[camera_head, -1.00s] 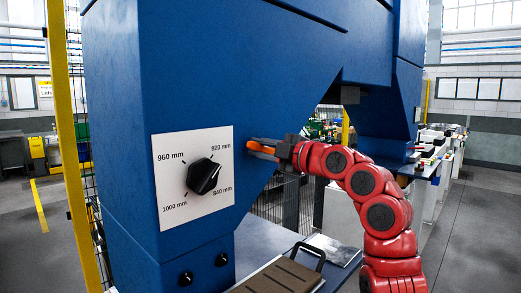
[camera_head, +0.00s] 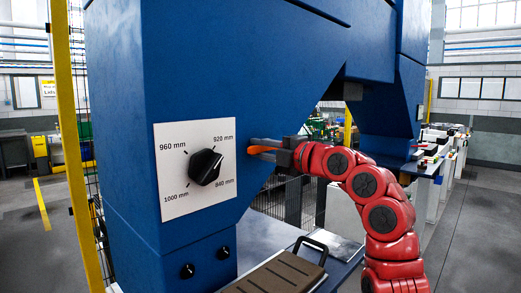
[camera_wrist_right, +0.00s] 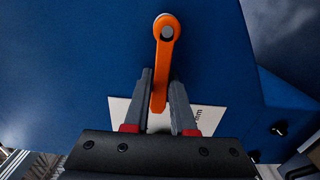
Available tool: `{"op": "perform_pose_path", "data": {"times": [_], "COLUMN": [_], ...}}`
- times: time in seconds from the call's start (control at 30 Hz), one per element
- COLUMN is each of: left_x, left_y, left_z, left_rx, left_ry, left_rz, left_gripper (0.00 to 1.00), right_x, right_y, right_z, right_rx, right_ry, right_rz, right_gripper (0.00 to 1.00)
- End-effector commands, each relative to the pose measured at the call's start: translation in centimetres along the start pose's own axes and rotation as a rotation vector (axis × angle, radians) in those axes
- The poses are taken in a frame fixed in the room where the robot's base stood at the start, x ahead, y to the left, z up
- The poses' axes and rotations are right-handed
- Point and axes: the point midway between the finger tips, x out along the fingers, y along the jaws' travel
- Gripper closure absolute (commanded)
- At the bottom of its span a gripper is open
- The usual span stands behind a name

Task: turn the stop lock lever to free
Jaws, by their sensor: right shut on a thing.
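The orange stop lock lever (camera_head: 262,150) is on the blue machine face, to the right of the dial plate in the head view. In the right wrist view the lever (camera_wrist_right: 165,62) hangs from a round grey pivot at its top, and its free end points down, slightly to the left. My right gripper (camera_head: 268,147) has its two grey fingers on either side of the lever's lower part, and it is shut on it. In the head view the fingers partly hide the lever. My left gripper is in neither view.
A white plate (camera_head: 174,205) with a black dial knob (camera_head: 206,167) and millimetre labels is left of the lever. Two small black knobs sit below it. A brown pad with a black handle (camera_head: 313,245) lies below. A yellow post (camera_head: 70,150) stands at left.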

Motion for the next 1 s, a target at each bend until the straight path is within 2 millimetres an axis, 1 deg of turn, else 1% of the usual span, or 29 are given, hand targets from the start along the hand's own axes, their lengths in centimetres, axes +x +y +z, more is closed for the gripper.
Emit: {"op": "perform_pose_path", "data": {"times": [0.03, 0.17, 0.2, 0.33, 0.37, 0.63, 0.77, 0.87, 0.97, 1.0], "left_x": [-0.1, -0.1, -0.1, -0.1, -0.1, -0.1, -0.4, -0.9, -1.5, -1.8], "left_y": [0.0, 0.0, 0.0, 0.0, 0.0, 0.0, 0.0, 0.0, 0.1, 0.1], "left_z": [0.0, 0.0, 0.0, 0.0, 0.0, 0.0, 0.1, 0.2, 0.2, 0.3], "left_rx": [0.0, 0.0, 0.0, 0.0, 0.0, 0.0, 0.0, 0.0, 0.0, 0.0], "left_ry": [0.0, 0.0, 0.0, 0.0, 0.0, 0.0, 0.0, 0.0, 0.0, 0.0], "left_rz": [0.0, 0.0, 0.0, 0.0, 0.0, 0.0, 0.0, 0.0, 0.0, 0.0], "left_gripper": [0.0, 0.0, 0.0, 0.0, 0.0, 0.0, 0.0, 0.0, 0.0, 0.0], "right_x": [0.1, 0.1, 0.1, 0.1, 0.1, 0.0, -0.8, -2.6, -5.0, -6.2], "right_y": [-0.3, -0.4, -0.4, -0.3, -0.3, -0.2, -0.3, -0.3, -0.4, -0.5], "right_z": [0.0, 0.0, 0.0, 0.0, 0.0, 0.0, 0.1, 0.1, 0.2, 0.2], "right_rx": [0.002, 0.003, 0.003, 0.003, 0.003, 0.003, 0.004, 0.0, 0.0, -0.002], "right_ry": [0.002, 0.003, 0.003, 0.003, 0.003, 0.002, 0.001, -0.001, -0.004, -0.004], "right_rz": [-0.006, -0.007, -0.007, -0.006, -0.006, -0.004, -0.004, -0.001, -0.001, -0.002], "right_gripper": [1.0, 1.0, 0.73, 0.49, 0.46, 0.46, 0.46, 0.46, 0.46, 0.46]}}
